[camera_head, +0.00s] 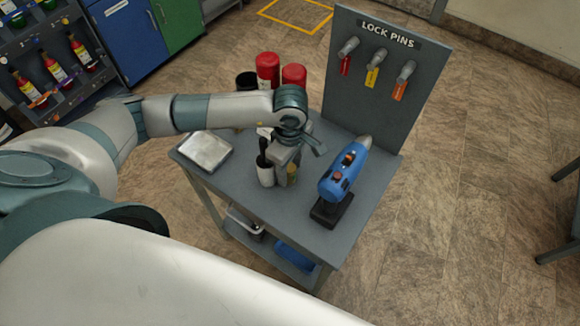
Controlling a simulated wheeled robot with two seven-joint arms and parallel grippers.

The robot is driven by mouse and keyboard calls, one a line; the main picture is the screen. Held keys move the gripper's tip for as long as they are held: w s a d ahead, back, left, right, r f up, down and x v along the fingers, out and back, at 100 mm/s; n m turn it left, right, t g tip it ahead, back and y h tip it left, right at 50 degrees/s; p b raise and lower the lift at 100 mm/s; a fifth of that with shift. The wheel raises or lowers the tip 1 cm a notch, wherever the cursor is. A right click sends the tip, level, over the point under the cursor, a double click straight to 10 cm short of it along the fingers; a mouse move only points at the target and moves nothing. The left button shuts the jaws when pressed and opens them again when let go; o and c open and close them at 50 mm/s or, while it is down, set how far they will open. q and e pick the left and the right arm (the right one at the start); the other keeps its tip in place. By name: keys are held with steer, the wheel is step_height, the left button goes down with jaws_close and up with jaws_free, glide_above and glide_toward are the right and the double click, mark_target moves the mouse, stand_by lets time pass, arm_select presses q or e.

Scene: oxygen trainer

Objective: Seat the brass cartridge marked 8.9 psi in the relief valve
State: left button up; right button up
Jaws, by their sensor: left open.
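I cannot make out a brass cartridge marked 8.9 psi or a relief valve in the head view. My left gripper (290,159) is over the middle of the small grey table (260,213), pointing down, with its jaws open. Just below it stand a white cup-like container (265,174) with something dark in it and a small yellowish item (292,174). I cannot tell what the yellowish item is or whether the gripper touches it. My wrist hides part of the table behind it. My right gripper is not in view.
A blue drill (338,180) stands upright at the table's right. Red-capped containers (268,70) and a black one (246,82) stand behind my arm. A metal tray (205,150) lies at the left. A LOCK PINS board (372,95) rises at the back right. The table's front is clear.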

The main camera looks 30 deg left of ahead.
mark_target(290, 168)
arm_select(q)
steer(key=shift+r, duration=0.15)
step_height(290, 168, up, 12)
steer(key=b, duration=0.3)
steer(key=shift+c, duration=0.4)
